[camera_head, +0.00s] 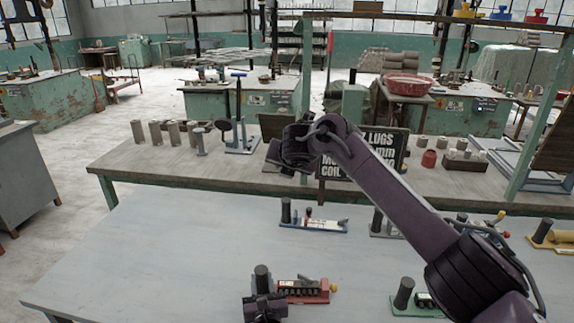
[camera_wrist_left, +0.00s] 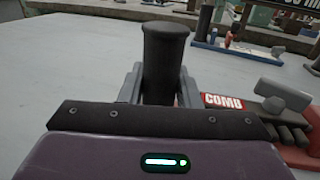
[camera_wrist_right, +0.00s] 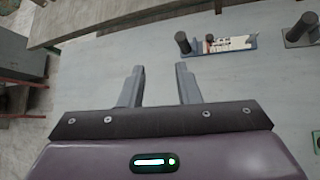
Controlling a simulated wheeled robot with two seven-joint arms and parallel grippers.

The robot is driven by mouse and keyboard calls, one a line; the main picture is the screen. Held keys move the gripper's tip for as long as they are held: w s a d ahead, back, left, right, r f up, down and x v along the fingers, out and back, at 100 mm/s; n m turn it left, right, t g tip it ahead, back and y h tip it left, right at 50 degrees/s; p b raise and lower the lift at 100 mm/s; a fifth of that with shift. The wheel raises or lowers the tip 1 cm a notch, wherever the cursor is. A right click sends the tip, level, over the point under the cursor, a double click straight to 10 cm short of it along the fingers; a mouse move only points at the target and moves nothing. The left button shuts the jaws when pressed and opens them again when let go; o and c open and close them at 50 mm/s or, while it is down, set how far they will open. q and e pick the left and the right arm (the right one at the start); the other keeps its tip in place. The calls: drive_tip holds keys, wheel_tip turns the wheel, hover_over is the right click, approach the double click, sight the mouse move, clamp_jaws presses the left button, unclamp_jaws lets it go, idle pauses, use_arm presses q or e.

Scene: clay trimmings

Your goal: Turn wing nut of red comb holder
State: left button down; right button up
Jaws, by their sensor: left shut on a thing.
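The red comb holder (camera_head: 302,290) lies at the front of the near table, with a dark upright post (camera_head: 262,277) at its left end. My left gripper (camera_head: 262,302) is shut on this post; in the left wrist view its fingers stand on both sides of the post (camera_wrist_left: 164,60). The red COMB label (camera_wrist_left: 222,100) shows right of the fingers. A grey winged piece (camera_wrist_left: 284,93), perhaps the wing nut, sits above dark ribbed parts. My right gripper (camera_wrist_right: 160,70) is open and empty, raised above the table, away from the holder.
A blue-based holder (camera_head: 313,224) stands behind the red one, and a green-based one (camera_head: 415,305) to its right. A yellow-based holder (camera_head: 555,238) is at the far right. The left part of the near table (camera_head: 150,255) is clear. A dark sign (camera_head: 383,145) stands behind.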

drive_tip(key=m+g+y, duration=0.4)
drive_tip(key=m+y, duration=0.6)
drive_tip(key=m, duration=1.2)
approach(311, 279)
drive_tip(key=x, duration=0.9)
drive_tip(key=shift+w+a+f, duration=0.1)
drive_tip(key=shift+a, duration=0.05)
clamp_jaws()
